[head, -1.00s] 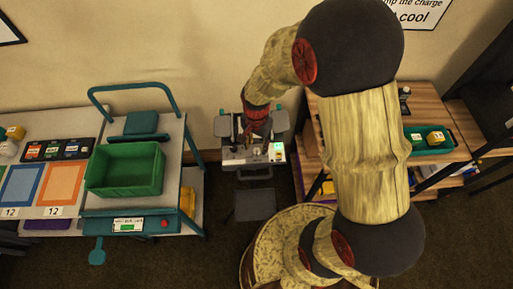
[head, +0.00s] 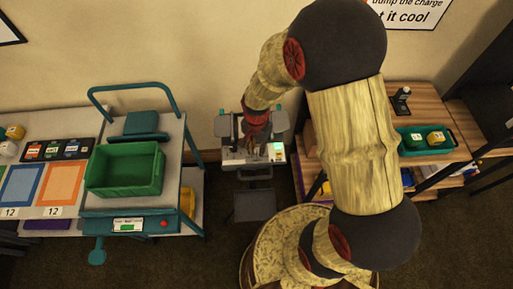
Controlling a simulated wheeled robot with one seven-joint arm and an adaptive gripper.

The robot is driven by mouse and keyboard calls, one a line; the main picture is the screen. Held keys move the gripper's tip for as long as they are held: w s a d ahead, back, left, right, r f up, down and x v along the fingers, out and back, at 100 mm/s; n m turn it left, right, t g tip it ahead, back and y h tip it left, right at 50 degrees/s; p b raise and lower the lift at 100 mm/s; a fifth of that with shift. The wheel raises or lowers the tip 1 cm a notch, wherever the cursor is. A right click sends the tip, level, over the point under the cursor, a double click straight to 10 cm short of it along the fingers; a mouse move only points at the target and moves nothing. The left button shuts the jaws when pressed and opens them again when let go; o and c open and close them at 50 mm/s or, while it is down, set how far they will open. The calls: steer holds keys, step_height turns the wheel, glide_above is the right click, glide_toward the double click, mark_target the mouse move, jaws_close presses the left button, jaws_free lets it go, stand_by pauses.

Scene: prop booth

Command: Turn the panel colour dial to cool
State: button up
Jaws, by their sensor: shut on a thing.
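The light panel (head: 264,156) is a small grey unit near the middle of the head view, with a lit green and yellow display (head: 277,152) at its right end. My gripper (head: 240,146) reaches down onto the panel's left part from above. It is shut on what appears to be the colour dial, which is mostly hidden by the fingers and too small to read. I cannot tell which setting the dial points to.
A teal-railed cart with a green bin (head: 125,170) stands to the left. A wooden shelf unit (head: 430,98) with a teal tray (head: 424,141) stands to the right. A dark flat piece (head: 254,205) sits below the panel. The wall is close behind.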

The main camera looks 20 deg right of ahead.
jaws_close()
steer(key=shift+n, duration=0.3)
steer(key=n, duration=0.3)
steer(key=shift+n, duration=0.4)
steer(key=n, duration=0.3)
steer(key=shift+n, duration=2.2)
steer(key=o, duration=0.7)
jaws_free()
